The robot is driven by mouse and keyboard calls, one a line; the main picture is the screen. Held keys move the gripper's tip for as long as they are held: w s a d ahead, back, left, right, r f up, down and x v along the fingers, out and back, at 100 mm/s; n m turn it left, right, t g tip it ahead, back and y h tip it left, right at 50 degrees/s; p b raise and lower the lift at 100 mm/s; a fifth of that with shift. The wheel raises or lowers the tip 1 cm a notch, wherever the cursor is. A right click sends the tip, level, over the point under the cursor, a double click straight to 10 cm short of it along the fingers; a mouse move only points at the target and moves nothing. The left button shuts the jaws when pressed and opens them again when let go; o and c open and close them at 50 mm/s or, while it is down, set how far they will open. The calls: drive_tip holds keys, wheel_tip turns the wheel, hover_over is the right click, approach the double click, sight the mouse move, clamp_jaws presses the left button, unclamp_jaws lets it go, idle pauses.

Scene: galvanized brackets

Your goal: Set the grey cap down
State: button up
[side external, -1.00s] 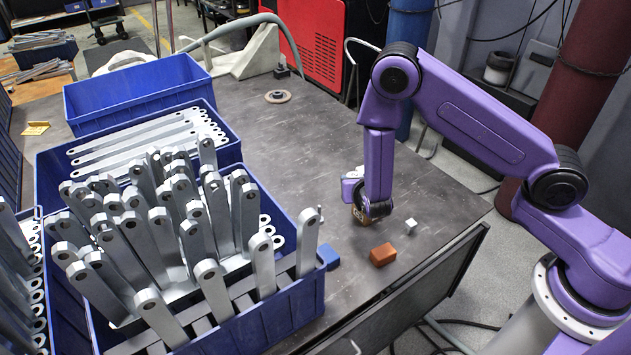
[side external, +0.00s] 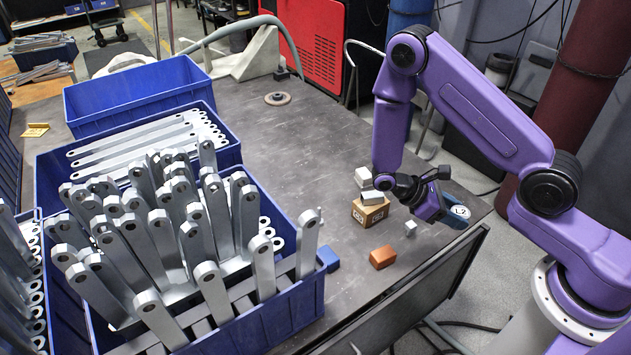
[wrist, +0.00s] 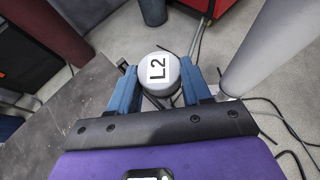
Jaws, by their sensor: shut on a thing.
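The grey cap (wrist: 158,78) is round and has a white "L2" label on its face. In the wrist view it sits between the two blue fingers of my gripper (wrist: 161,92), which are shut on it. In the side view my gripper (side external: 457,212) is tilted outward near the right corner of the table, and the cap's label (side external: 460,211) shows between the fingers. The cap is held up, with floor behind it in the wrist view. I cannot tell its exact height or whether it is past the edge.
A small white cube (side external: 410,228), an orange block (side external: 382,257) and a blue block (side external: 328,258) lie nearby.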

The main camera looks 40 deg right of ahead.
drive_tip(key=s+a+m+g+y, duration=0.4)
drive_tip(key=a+m+y, duration=0.7)
drive_tip(key=a+m, duration=0.1)
drive_tip(key=w+a+f+m+t+y, duration=0.2)
drive_tip(key=w+a+m+t+y, duration=0.3)
drive_tip(key=w+a+m+y, duration=0.45)
drive_tip(key=w+m+t+y, duration=0.1)
drive_tip(key=w+m+t, duration=0.5)
drive_tip(key=w, duration=0.1)
drive_tip(key=w+d+m+t+h, duration=0.6)
drive_tip(key=w+d+m+t, duration=0.6)
drive_tip(key=w+d, duration=0.4)
drive_tip(key=shift+m+g, duration=0.4)
drive_tip(key=shift+m, duration=0.15)
drive_tip(key=w+f, duration=0.3)
drive_tip(key=w, duration=0.1)
drive_tip(key=w+f, duration=0.2)
drive_tip(key=w, duration=0.3)
drive_tip(key=w+a+f, duration=0.1)
drive_tip(key=w+f, duration=0.2)
drive_tip(key=w, duration=0.2)
drive_tip(key=shift+a+f, duration=0.1)
drive_tip(key=shift+f, duration=0.25)
drive_tip(key=shift+w+f, duration=0.25)
drive_tip(key=shift+f, duration=1.65)
